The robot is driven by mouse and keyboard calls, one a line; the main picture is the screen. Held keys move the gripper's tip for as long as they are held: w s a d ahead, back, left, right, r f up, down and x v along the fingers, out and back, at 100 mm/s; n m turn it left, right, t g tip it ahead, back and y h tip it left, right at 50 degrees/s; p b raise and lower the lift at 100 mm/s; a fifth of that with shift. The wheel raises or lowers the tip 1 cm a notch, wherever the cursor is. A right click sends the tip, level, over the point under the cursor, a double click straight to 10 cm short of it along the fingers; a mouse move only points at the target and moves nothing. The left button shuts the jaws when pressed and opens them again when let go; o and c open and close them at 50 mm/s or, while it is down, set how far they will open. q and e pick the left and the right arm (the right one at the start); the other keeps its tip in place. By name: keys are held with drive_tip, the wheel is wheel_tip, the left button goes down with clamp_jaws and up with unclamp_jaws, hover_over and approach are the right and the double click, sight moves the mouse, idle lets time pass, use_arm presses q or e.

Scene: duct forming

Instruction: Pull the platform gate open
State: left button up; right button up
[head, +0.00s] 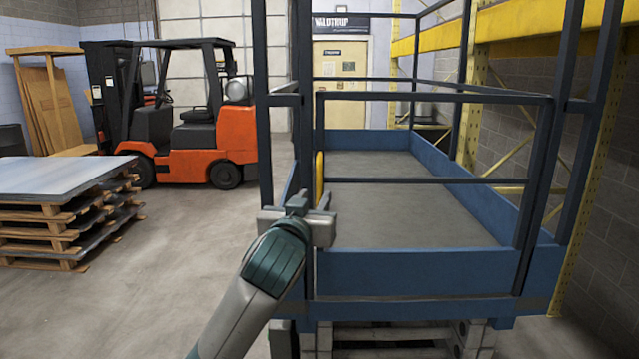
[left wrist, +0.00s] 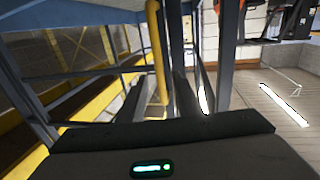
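The platform gate (head: 435,181) is a dark rail frame across the near end of the blue lift platform (head: 430,272). It looks closed, in line with that end. A yellow upright handle (head: 319,178) is on its left edge; it also shows in the left wrist view (left wrist: 158,50). My left gripper (head: 311,203) is at the handle's lower end. In the left wrist view its two fingers (left wrist: 160,92) stand apart, one on each side of the handle, with no clear grip on it. My right gripper is not in view.
An orange forklift (head: 205,145) stands at the back left. Stacked pallets with a metal sheet (head: 55,175) are at the left. Yellow racking (head: 540,22) and a block wall (head: 612,175) run close along the right. The floor (head: 175,235) left of the platform is clear.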

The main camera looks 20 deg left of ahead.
sight(319, 192)
use_arm(q)
drive_tip(key=w, duration=0.2)
drive_tip(key=w+p, duration=0.1)
drive_tip(key=w, duration=0.1)
drive_tip(key=shift+a+r, duration=0.15)
drive_tip(key=shift+a, duration=0.05)
drive_tip(key=shift+w+p, duration=0.4)
drive_tip(key=shift+w, duration=0.45)
drive_tip(key=shift+c, duration=0.7)
clamp_jaws()
